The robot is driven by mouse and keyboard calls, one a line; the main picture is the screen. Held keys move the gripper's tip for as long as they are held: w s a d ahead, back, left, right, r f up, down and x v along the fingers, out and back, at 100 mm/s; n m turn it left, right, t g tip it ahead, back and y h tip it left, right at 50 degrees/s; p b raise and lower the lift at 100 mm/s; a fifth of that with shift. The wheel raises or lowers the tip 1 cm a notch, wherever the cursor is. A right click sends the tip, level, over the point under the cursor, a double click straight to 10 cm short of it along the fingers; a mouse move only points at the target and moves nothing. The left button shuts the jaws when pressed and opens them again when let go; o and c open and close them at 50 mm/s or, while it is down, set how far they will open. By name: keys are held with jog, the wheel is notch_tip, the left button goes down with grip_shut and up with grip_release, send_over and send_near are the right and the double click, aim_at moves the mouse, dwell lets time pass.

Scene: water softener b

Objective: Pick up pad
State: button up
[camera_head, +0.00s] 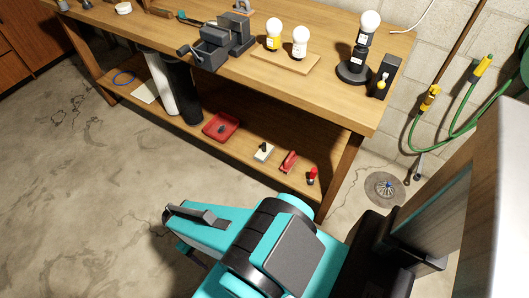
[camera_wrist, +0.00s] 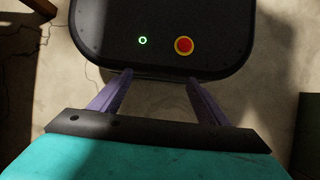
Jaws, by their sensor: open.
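No thing in view can be told for certain as the pad. On the lower shelf of the workbench, in the head view, lie a pale block with a dark knob (camera_head: 263,151) and a red block-like thing (camera_head: 289,161), both too small to make out well. My gripper (camera_wrist: 160,77) shows in the wrist view with its two purple fingers apart and nothing between them. In the head view my teal arm is low in front of the bench, and the fingers cannot be made out there.
The wooden workbench (camera_head: 340,108) carries a vise (camera_head: 220,42), bulbs on a board (camera_head: 285,62) and a lamp stand (camera_head: 354,70). A red tray (camera_head: 221,126) and dark cylinder (camera_head: 182,92) are on the lower shelf. A floor drain (camera_head: 384,188) lies right. Floor at left is clear.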

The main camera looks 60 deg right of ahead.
jog(key=w+d+f+m+t+y+b, duration=0.1)
jog(key=w+d+f+m+t+b, duration=0.2)
jog(key=w+d+b, duration=0.5)
jog(key=w+d+m+b, duration=0.25)
jog(key=w+d, duration=0.25)
jog(key=d, duration=0.3)
jog(key=w+d+m+b, duration=0.2)
jog(key=w+d+m, duration=0.25)
jog(key=d, duration=0.45)
notch_tip(320, 180, up, 10)
jog(key=m+t+h+b, duration=0.1)
jog(key=m+t+b, duration=0.1)
jog(key=m+b, duration=0.8)
send_over(264, 144)
jog(key=b, duration=0.2)
jog(key=shift+a+f+n, duration=0.1)
jog(key=shift+n, duration=1)
jog(key=shift+s+d+r+p, duration=0.1)
jog(key=shift+d+r+p, duration=0.1)
jog(key=shift+p, duration=0.1)
jog(key=shift+f+b, duration=1.25)
jog(key=shift+f, duration=3.1)
